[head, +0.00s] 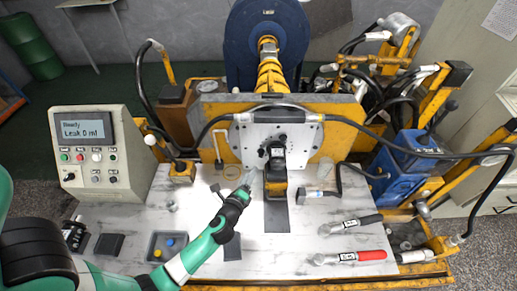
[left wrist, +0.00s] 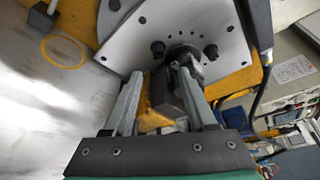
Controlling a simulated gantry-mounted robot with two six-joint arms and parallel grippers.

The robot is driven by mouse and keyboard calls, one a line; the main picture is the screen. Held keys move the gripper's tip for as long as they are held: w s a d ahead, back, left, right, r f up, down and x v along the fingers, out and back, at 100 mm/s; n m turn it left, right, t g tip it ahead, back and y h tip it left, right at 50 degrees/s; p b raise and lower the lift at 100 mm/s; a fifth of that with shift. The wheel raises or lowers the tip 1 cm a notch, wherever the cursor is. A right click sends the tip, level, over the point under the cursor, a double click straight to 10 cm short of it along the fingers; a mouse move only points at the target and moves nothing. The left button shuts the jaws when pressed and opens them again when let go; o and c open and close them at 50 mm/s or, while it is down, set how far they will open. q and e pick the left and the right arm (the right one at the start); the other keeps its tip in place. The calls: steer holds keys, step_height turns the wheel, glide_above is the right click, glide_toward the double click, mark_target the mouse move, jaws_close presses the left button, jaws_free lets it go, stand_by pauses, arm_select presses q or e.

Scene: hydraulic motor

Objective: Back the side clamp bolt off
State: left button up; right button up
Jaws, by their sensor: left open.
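The hydraulic motor (head: 276,178), dark with a yellow body, sits at the middle of the bench against a pale mounting plate (head: 303,139). I cannot tell which bolt is the side clamp bolt. My left gripper (head: 251,178) is just left of the motor. In the left wrist view its two fingers (left wrist: 158,85) are apart, with the dark motor part (left wrist: 168,98) showing between and beyond them. I cannot tell whether they touch it. My right gripper is not visible.
A control box (head: 97,145) with a screen reading "Leak 0 ml" stands at left. Two wrenches, one dark-handled (head: 350,224) and one red-handled (head: 350,256), lie at right front. A small tray (head: 153,255) is at left front. A black hose (head: 400,151) arches over the right side.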

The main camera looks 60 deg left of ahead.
mark_target(261, 153)
arm_select(q)
steer(key=b+x, duration=0.3)
steer(key=x, duration=0.8)
steer(key=shift+a+f+b, duration=0.2)
steer(key=shift+a+b, duration=0.1)
steer(key=shift+b, duration=0.1)
steer(key=shift+w, duration=0.1)
jaws_close()
